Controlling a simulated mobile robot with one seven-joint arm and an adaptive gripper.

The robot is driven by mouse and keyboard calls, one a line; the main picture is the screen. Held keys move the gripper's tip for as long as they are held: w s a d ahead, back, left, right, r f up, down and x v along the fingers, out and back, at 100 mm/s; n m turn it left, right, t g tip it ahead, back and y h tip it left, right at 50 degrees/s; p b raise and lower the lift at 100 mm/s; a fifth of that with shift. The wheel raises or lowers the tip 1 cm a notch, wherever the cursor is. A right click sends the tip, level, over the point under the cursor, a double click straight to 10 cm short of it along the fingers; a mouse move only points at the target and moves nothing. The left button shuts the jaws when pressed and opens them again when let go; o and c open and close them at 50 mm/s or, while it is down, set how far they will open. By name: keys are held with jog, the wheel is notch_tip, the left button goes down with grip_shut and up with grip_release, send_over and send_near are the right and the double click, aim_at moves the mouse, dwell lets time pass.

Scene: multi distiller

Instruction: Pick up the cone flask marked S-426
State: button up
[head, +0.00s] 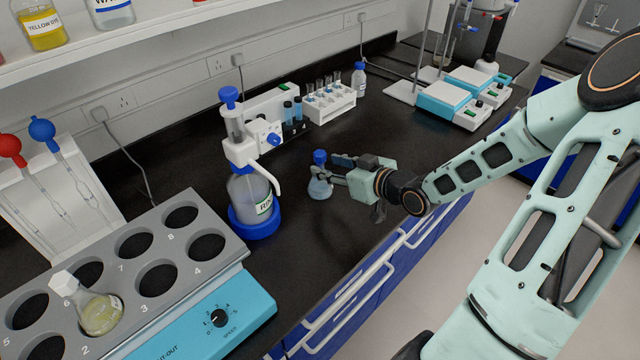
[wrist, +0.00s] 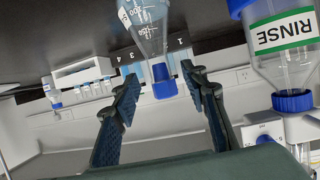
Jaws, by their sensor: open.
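A small cone flask with a blue cap (head: 320,187) stands upright on the dark bench, near its front edge. In the wrist view, which is upside down, the clear flask (wrist: 147,32) has white graduations and a white label cut off at the edge; I cannot read its mark. My gripper (head: 334,170) is level with its neck, coming from the right. In the wrist view my gripper (wrist: 161,76) is open, its fingers on either side of the blue cap and neck, with gaps showing. A second cone flask with a white cap (head: 98,313) sits tilted in the shaker.
A rinse bottle dispenser (head: 250,190) stands close left of the flask. Behind are a test tube rack (head: 328,104) and a small blue-capped bottle (head: 359,78). The grey shaker block (head: 115,271) fills the lower left. Stirrers (head: 447,103) stand farther right.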

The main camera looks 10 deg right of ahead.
aim_at(324, 165)
jog(key=x, duration=0.4)
jog(key=shift+w+f, duration=0.15)
jog(key=shift+c, duration=0.4)
grip_shut()
